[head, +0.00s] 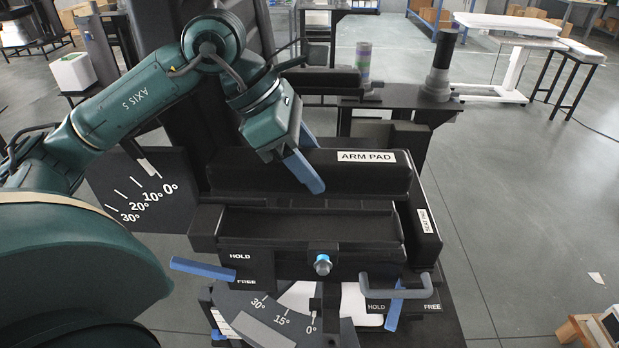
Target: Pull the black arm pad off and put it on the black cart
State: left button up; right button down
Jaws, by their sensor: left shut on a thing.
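The black arm pad (352,178), a long block with a white "ARM PAD" label, lies across the chair-like device in the middle of the head view. My left gripper (306,166) comes down on the left half of the pad from above. Its blue fingers are shut on the pad, with one finger on the near side and the other behind it. The far finger is partly hidden by the pad. A black cart-like stand (405,97) is behind the pad to the right. I cannot tell for sure that it is the cart. My right gripper is not in view.
Below the pad are an empty black tray (310,224), a grey handle (398,290) and blue levers (203,268). A seat pad (426,220) stands at the right. A dark cylinder (440,65) and a banded one (363,62) stand behind. Open floor is at the right.

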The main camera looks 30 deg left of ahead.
aim_at(310, 156)
pick_arm(q)
jog(key=shift+r, duration=0.45)
jog(key=shift+r+p, duration=0.3)
jog(key=shift+r, duration=0.15)
jog(key=shift+r+p, duration=2.95)
jog(key=shift+r, duration=0.55)
